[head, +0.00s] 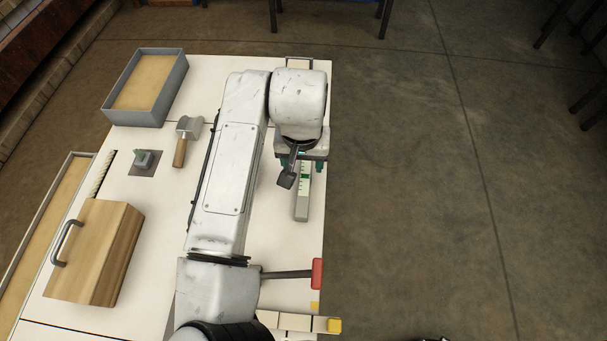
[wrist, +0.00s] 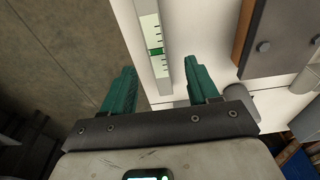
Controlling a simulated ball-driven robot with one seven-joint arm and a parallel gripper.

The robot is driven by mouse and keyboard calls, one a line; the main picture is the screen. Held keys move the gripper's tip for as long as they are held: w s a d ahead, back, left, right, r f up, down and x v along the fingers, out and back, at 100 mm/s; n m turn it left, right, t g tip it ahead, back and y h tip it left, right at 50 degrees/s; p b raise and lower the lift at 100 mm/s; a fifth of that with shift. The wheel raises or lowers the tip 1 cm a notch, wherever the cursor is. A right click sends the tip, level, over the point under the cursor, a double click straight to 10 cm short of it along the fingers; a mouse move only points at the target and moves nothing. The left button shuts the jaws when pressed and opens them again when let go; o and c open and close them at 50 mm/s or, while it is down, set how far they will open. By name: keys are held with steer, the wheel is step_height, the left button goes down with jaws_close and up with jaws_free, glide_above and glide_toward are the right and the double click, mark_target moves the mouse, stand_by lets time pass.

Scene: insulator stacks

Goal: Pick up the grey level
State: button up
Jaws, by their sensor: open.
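The grey level (head: 302,205) is a slim pale bar with a green mark and dark scale lines. It lies on the white table, near its right edge, lengthwise toward me. My gripper (head: 302,165) is over its far part, with teal fingers to either side, partly hidden by my arm's end. In the wrist view the level (wrist: 150,40) runs from the top edge down between the two open fingers of my gripper (wrist: 160,67). The jaws are empty. I cannot tell how high the fingertips are above the table.
A red-ended tool (head: 317,273) and a yellow-ended bar (head: 334,325) lie nearer. The table ends just right of the level.

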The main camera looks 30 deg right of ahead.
mark_target(305, 177)
steer(key=shift+d+f, duration=0.15)
steer(key=shift+f, duration=1.4)
steer(key=shift+d+f, duration=0.15)
steer(key=shift+f, duration=1.4)
jaws_close()
